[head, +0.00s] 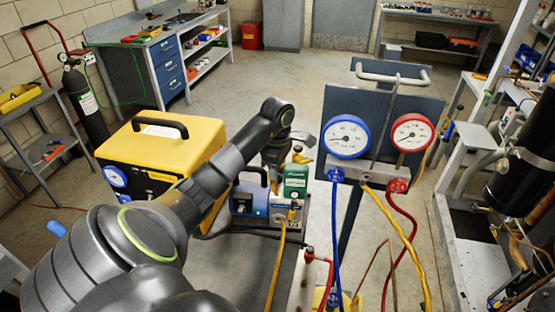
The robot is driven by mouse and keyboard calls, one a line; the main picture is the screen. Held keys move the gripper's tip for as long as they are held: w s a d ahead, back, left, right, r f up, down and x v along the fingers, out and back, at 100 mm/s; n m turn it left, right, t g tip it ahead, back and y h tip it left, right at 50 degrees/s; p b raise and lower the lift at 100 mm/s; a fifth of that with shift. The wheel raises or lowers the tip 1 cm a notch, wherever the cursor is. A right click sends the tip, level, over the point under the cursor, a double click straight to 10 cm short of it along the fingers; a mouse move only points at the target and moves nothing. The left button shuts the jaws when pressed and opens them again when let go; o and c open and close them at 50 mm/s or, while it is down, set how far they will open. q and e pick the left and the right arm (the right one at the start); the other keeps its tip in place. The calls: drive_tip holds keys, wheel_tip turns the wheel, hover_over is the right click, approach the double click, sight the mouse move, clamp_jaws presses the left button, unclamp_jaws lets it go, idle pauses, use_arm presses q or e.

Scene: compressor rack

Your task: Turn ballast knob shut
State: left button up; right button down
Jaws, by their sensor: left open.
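My left arm comes in from the left, and its gripper (300,150) hangs over a small blue pump unit (247,202) with a dark handle. The gripper is open; its fingers are small and partly covered by my own wrist. A green and white block (296,184) stands at the right side of the pump, just below the gripper. I cannot pick out the ballast knob for certain; my wrist covers part of the pump's top. I cannot tell whether the fingers touch anything. My right gripper is out of view.
A yellow case (205,138) stands left of the pump. A gauge manifold with a blue gauge (345,137) and a red gauge (411,132) stands close at the right, its hoses hanging down. A black cylinder (525,150) is at far right. Floor behind is clear.

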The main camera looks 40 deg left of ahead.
use_arm(q)
drive_tip(key=shift+f+p, duration=0.3)
drive_tip(key=n+p, duration=0.2)
drive_tip(key=shift+r+p, duration=0.25)
drive_tip(key=shift+p, duration=0.15)
drive_tip(key=shift+f+n, duration=0.3)
drive_tip(key=shift+n, duration=0.2)
drive_tip(key=n, duration=0.4)
drive_tip(key=shift+n, duration=0.3)
drive_tip(key=c, duration=0.7)
drive_tip(key=m, duration=0.7)
drive_tip(key=o, duration=0.8)
